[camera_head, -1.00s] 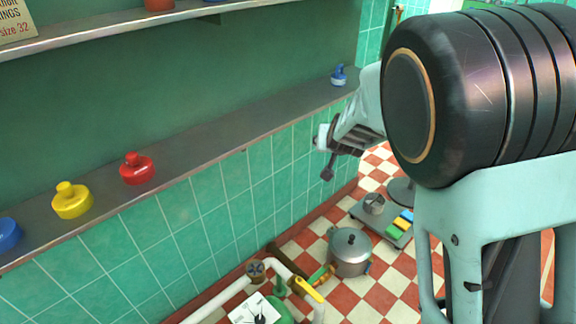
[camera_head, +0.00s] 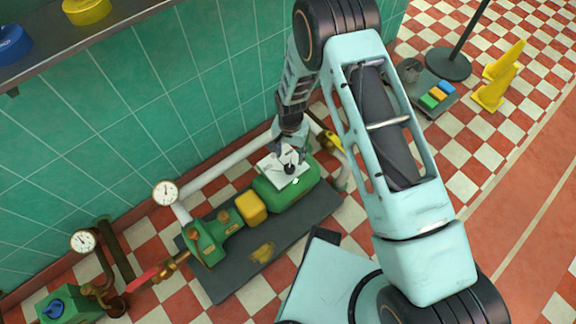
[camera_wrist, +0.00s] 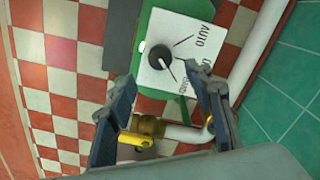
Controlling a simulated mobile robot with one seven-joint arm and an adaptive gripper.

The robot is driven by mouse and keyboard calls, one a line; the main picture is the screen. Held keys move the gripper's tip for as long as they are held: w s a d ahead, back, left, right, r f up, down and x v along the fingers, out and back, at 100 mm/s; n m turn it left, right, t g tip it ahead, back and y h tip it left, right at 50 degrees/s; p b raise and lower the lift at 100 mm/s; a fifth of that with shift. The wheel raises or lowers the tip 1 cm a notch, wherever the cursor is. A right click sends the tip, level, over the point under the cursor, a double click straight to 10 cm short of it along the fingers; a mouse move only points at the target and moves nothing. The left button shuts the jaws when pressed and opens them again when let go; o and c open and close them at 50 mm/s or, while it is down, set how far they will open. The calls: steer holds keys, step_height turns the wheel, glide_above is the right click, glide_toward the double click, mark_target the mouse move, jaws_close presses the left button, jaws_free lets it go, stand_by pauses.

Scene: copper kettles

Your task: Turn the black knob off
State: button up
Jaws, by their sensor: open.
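My gripper (camera_head: 290,150) is just above the plate, pointing down. In the wrist view my gripper (camera_wrist: 165,90) is open, with one finger to the left and one to the right below the knob. The knob lies beyond the fingertips, and nothing is between them. I cannot tell whether a finger touches the plate.
A yellow-handled pipe fitting (camera_wrist: 136,138) shows between the fingers. A white pipe (camera_head: 225,165) runs along the green tiled wall. Gauges (camera_head: 166,193) stand at the left. Yellow cones (camera_head: 495,85) and a stand are at the right. Checkered floor is open in front.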

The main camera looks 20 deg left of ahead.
mark_target(289, 167)
step_height(289, 167, down, 8)
steer(key=shift+r+b, duration=0.1)
steer(key=shift+b, duration=0.75)
steer(key=shift+c, duration=0.3)
steer(key=c, duration=1.1)
steer(key=n+b, duration=0.2)
steer(key=n, duration=0.2)
steer(key=shift+n, duration=0.3)
steer(key=shift+n+b, duration=0.65)
steer(key=shift+n, duration=1.45)
steer(key=shift+a, duration=0.1)
